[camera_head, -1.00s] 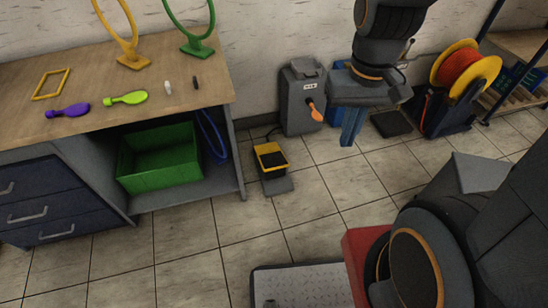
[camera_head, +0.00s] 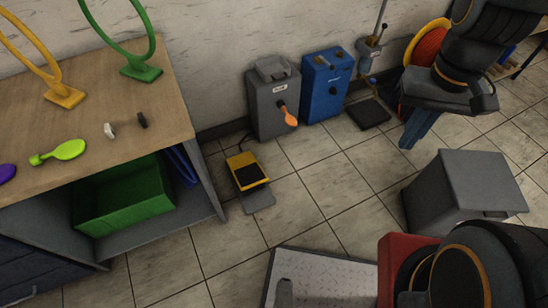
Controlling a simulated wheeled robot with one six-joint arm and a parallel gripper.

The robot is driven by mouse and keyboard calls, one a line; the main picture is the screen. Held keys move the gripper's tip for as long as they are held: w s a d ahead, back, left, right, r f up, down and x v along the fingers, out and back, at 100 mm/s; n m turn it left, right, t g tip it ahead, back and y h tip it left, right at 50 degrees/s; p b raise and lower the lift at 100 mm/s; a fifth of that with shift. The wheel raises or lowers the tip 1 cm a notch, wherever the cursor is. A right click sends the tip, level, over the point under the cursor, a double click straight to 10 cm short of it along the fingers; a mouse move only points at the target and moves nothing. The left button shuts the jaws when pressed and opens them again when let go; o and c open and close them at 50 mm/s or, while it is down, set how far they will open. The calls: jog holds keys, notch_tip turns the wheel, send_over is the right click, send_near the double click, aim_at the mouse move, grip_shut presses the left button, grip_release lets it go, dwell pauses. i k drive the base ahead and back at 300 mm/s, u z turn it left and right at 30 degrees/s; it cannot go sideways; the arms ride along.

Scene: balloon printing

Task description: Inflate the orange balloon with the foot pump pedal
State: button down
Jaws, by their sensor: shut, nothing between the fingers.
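The orange balloon (camera_head: 290,118) is small and limp. It hangs on the front of the grey pump box (camera_head: 262,108), which stands on the floor against the wall. The foot pump pedal (camera_head: 248,172), yellow with a black tread, lies on the floor in front of that box, with a grey plate at its near end and a dark hose behind it. My gripper (camera_head: 408,143) has blue fingers, which are shut and empty. It is in the air at the right, well to the right of the balloon and pedal, touching neither.
A blue box (camera_head: 327,84) stands right of the grey box, with a dark floor plate (camera_head: 369,113) nearby. A grey bin (camera_head: 465,188) is at the right. Floor around the pedal is clear.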

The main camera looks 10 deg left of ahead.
aim_at(248, 172)
jog(key=i, duration=1)
jog(key=u, duration=0.75)
